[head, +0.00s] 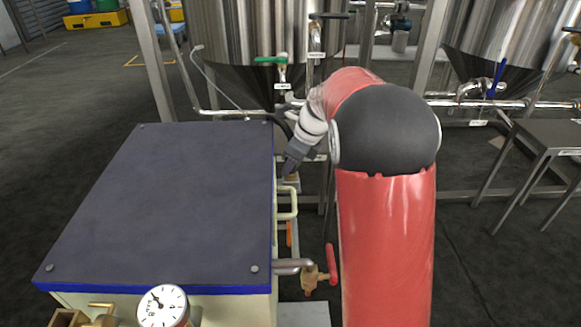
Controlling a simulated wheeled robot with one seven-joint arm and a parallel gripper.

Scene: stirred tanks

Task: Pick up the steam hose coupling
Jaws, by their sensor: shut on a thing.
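My gripper (289,166) is small and dark in the head view, at the end of my red and white arm. It points down and left, just past the right edge of the blue-grey cabinet top. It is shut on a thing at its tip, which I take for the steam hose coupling. The coupling is too small and hidden to make out its shape. A dark curved hose-like piece (282,127) shows just above the gripper, between the cabinet and my wrist.
The blue-grey cabinet top (170,200) fills the left. A pressure gauge (162,306) is at its front. A red-handled valve (331,265) and cream handle (291,202) stick out on its right. Steel tanks (265,40) stand behind. A metal table (545,135) is at right.

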